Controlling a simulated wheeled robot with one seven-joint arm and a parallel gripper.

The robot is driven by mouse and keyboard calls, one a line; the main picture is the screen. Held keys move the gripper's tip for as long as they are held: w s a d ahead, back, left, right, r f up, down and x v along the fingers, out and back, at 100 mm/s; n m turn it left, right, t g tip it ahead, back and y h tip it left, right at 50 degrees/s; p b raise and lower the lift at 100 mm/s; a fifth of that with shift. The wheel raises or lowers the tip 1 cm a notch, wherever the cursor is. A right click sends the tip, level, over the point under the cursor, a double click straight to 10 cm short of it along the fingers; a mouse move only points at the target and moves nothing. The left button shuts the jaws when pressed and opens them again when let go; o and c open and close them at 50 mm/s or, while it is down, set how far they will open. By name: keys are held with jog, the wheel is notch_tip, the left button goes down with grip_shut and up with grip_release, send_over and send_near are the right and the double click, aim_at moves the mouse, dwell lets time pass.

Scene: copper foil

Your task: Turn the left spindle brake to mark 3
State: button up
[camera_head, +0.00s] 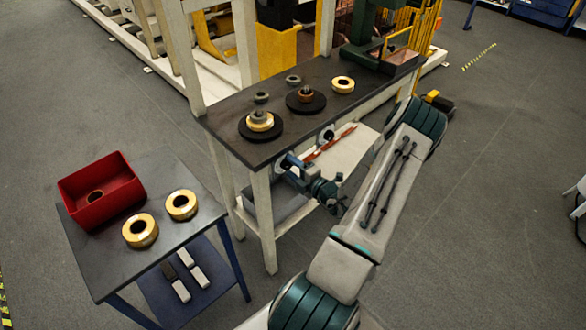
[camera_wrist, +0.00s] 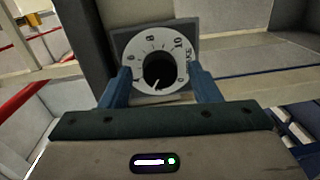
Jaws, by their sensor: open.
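The left spindle brake is a black round knob (camera_wrist: 158,66) on a white numbered dial (camera_wrist: 148,47), set in a grey square plate. The figures 8, 10 and 0 can be read. A short white line on the knob points toward the bottom of the wrist picture; the exact mark is hard to read. My gripper (camera_wrist: 160,74) is open, its two blue fingers on either side of the knob. Contact cannot be told. In the head view my gripper (camera_head: 291,164) is at the bench's front edge and hides most of this dial.
A second knob (camera_head: 326,135) sits on the bench front to the right, near a red bar (camera_head: 330,142). The dark bench (camera_head: 225,125) carries spools and rings. A side table (camera_head: 90,255) with a red bin (camera_head: 100,190) stands left.

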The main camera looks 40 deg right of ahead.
jog(key=s+r+b, duration=0.1)
jog(key=s, duration=1.2)
jog(key=shift+s+d, duration=0.35)
jog(key=shift+d, duration=0.1)
jog(key=w+a+r+n+g+y, duration=0.1)
jog(key=a+r+n+g+y, duration=0.5)
jog(key=a+n, duration=0.7)
jog(key=w+a+r+n+g+y, duration=0.25)
jog(key=a+r+n+g, duration=0.5)
jog(key=a+n, duration=0.55)
jog(key=s+a+r+n+h, duration=0.2)
jog(key=s+r+n+h, duration=0.2)
jog(key=n, duration=0.9)
jog(key=s+a+r+n+h, duration=0.3)
jog(key=r+n, duration=0.4)
jog(key=n, duration=0.7)
jog(key=shift+s+n+g+h, duration=0.35)
jog(key=shift+s+h, duration=0.45)
jog(key=shift+h, duration=0.55)
